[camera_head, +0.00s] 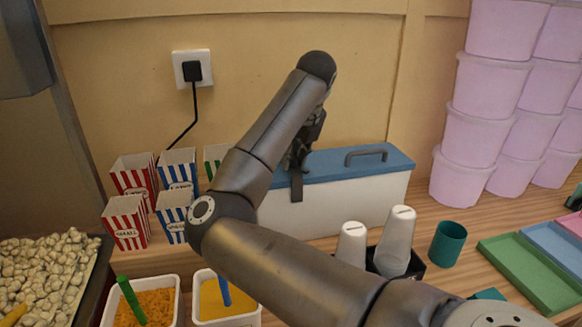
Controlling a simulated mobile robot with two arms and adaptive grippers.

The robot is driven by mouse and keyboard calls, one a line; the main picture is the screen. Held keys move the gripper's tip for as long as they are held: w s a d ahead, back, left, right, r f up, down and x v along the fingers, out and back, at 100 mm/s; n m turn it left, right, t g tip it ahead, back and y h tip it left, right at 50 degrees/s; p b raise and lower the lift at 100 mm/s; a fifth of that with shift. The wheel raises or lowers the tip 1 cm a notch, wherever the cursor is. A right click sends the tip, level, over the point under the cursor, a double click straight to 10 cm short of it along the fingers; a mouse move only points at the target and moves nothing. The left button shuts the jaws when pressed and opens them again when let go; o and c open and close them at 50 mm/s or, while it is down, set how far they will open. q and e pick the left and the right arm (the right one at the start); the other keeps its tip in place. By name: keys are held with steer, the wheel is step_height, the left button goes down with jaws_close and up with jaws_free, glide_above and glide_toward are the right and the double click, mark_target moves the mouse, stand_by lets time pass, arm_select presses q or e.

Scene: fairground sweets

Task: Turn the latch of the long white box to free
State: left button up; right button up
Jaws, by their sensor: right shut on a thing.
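The long white box (345,205) stands against the back wall, with a blue lid (335,165) and a dark handle on top. The lid looks closed. My right gripper (298,172) is at the front edge of the lid, left of the handle, pointing down. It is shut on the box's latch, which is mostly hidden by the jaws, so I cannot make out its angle. My right arm reaches in from the bottom right and covers the left part of the box. My left gripper is not in view.
Striped popcorn boxes (126,222) stand to the left. White shakers (397,238) in a black holder and a teal cup (447,243) stand in front right. Stacked pink tubs (474,140) are at the right. Tubs of orange (155,303) and yellow filling are in front.

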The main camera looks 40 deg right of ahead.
steer(key=shift+d+n+y+b, duration=0.1)
steer(key=shift+n+y+b, duration=0.4)
steer(key=shift+n+b, duration=0.7)
steer(key=o, duration=1)
steer(key=shift+r, duration=0.1)
steer(key=v, duration=1.2)
steer(key=shift+s, duration=0.1)
steer(key=shift+d, duration=0.1)
